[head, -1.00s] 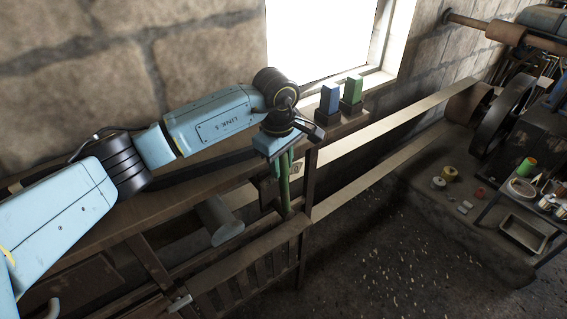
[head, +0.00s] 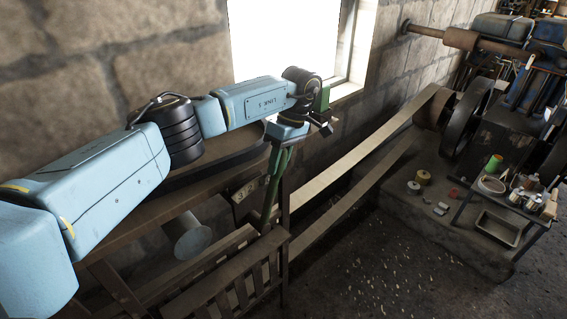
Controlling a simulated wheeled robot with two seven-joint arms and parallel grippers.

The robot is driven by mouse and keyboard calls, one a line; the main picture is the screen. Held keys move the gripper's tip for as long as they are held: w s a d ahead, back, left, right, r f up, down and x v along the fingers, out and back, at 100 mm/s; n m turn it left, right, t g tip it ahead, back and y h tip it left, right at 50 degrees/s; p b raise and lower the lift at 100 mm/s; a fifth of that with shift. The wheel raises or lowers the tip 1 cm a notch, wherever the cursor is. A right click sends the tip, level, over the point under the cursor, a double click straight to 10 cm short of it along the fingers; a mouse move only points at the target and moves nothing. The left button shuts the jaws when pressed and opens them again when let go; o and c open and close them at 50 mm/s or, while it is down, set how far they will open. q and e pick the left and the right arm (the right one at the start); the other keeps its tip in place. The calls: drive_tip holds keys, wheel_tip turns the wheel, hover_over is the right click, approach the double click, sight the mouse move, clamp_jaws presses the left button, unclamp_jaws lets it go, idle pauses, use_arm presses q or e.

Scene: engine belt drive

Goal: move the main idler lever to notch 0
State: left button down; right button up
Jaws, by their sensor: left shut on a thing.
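The main idler lever (head: 272,190) is a thin green bar standing at the end of the wooden bench frame. It leans, with its top to the right of its foot. My left gripper (head: 287,141) is shut on the lever's top, pointing down. The dark notch plate (head: 244,192) with pale markings is left of the lever; the markings are too small to read surely, and I cannot tell which notch the lever is in. The flat belt (head: 350,158) runs from behind the lever to the right. My right gripper is not in view.
A green block (head: 323,98) shows just behind my left wrist. A grey drum (head: 189,238) sits in the bench frame below my arm. A slatted wooden guard (head: 238,285) stands in front. At right are a dark flywheel (head: 470,112) and a small table with a tray (head: 497,227).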

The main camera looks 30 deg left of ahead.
use_arm(q)
drive_tip(key=c, duration=1.3)
unclamp_jaws()
drive_tip(key=shift+o, duration=1)
drive_tip(key=shift+w, duration=0.2)
drive_tip(key=shift+s, duration=0.1)
drive_tip(key=shift+w+d+r, duration=0.15)
drive_tip(key=shift+w+r, duration=0.1)
drive_tip(key=shift+r, duration=0.2)
drive_tip(key=v, duration=1.2)
drive_tip(key=shift+r+p, duration=0.15)
drive_tip(key=shift+p, duration=0.15)
drive_tip(key=shift+d, duration=0.1)
